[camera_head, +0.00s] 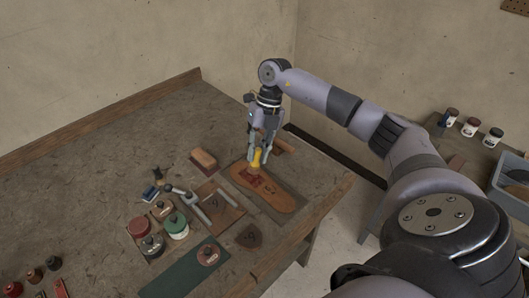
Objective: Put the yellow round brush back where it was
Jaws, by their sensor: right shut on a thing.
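The yellow round brush (256,159) is upright between the fingers of my right gripper (257,150), which is shut on it. Its lower end is over the heel part of an orange-brown sole (277,195), where a dark reddish patch shows. I cannot tell whether the brush touches the sole. The sole lies on a dark mat (299,211) near the right end of the workbench (90,175). My left gripper is not in view.
A wood-backed brush (203,160) lies left of the sole. Tins and bottles, including a green-and-white tin (176,227), stand nearer. A green mat (180,276) lies in front. Jars (471,127) and a grey bin (511,181) are on another table at right.

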